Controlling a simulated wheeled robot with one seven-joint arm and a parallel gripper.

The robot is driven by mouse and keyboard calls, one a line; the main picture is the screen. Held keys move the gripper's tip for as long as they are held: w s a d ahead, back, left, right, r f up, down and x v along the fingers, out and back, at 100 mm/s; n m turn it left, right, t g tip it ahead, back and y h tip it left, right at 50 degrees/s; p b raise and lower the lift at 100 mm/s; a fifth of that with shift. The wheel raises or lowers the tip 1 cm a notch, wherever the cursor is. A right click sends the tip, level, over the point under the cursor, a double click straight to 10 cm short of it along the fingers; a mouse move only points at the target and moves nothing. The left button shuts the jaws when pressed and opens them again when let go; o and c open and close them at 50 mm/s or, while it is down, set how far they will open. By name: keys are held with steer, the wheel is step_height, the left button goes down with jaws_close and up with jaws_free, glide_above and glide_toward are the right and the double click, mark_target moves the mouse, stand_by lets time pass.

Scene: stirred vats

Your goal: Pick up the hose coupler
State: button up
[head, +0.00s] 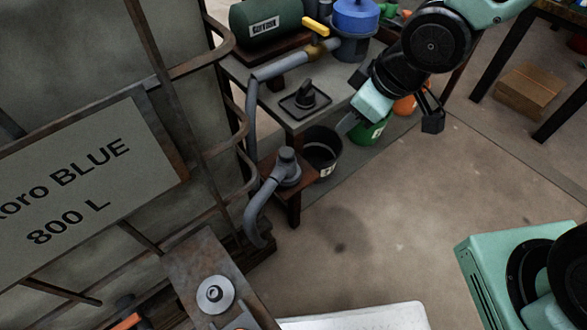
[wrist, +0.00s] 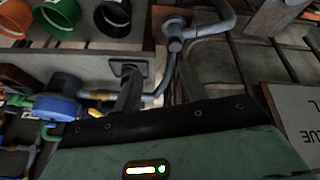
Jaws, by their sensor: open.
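A small black fitting with a raised handle, which looks like the hose coupler (head: 306,93), sits on a dark square pad on the grey bench (head: 338,88) in the head view. In the wrist view the coupler (wrist: 128,68) shows small and dark just beyond one finger, partly hidden by it. My gripper (head: 390,122) is to the right of the coupler in the head view, beyond the bench edge and apart from it. Its fingers, also in the wrist view (wrist: 160,92), are spread with nothing visible between them.
A grey pipe (head: 282,66) with a yellow-handled valve runs along the bench to a grey fitting (head: 287,166) on a low wooden stand. A blue pump (head: 355,16) stands behind. Black (head: 322,150), green (head: 368,133) and orange (head: 405,105) buckets stand by the bench.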

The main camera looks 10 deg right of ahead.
steer(key=w+f+n+t+y+b, duration=0.1)
steer(key=w+f+y+b, duration=0.1)
steer(key=w+f+b, duration=0.45)
steer(key=n+y+b, duration=0.3)
steer(key=y+b, duration=0.8)
steer(key=y, duration=0.1)
glide_toward(281, 151)
steer(key=shift+t, duration=0.3)
steer(key=b+x, duration=0.1)
steer(key=x, duration=0.2)
steer(key=b+x, duration=0.1)
steer(key=x, duration=0.2)
steer(key=b+x, duration=0.1)
steer(key=x, duration=0.3)
steer(key=shift+s+f, duration=0.15)
steer(key=shift+f, duration=0.15)
steer(key=c, duration=0.7)
